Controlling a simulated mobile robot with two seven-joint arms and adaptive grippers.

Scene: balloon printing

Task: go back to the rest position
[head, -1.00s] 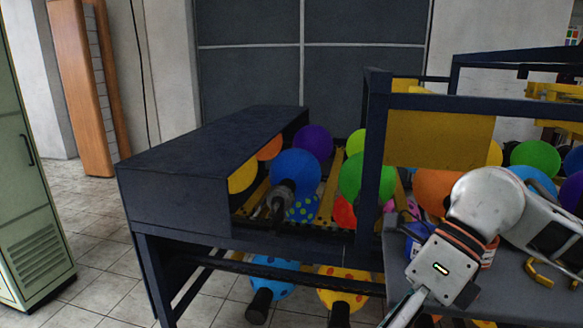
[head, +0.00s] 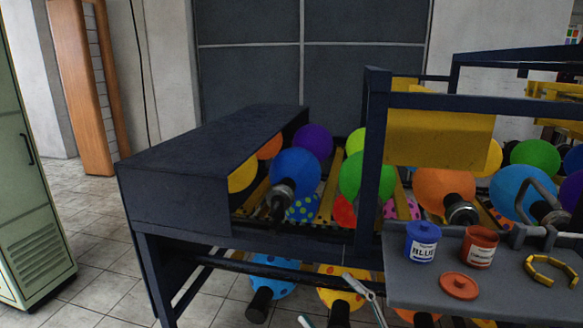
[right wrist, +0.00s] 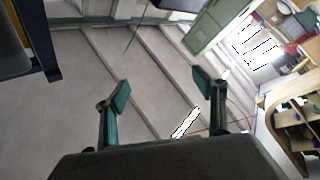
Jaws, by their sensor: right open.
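My right gripper (head: 350,303) shows at the bottom of the head view, low in front of the machine and left of the grey shelf (head: 480,290). Only its finger parts are in the picture. In the right wrist view its two green-tipped fingers (right wrist: 161,92) are spread wide with nothing between them, over grey floor. My left gripper is not in view.
The dark balloon machine (head: 180,205) fills the middle, with several coloured balloons on yellow rails. A green cabinet (head: 32,180) stands left. Tiled floor between is clear.

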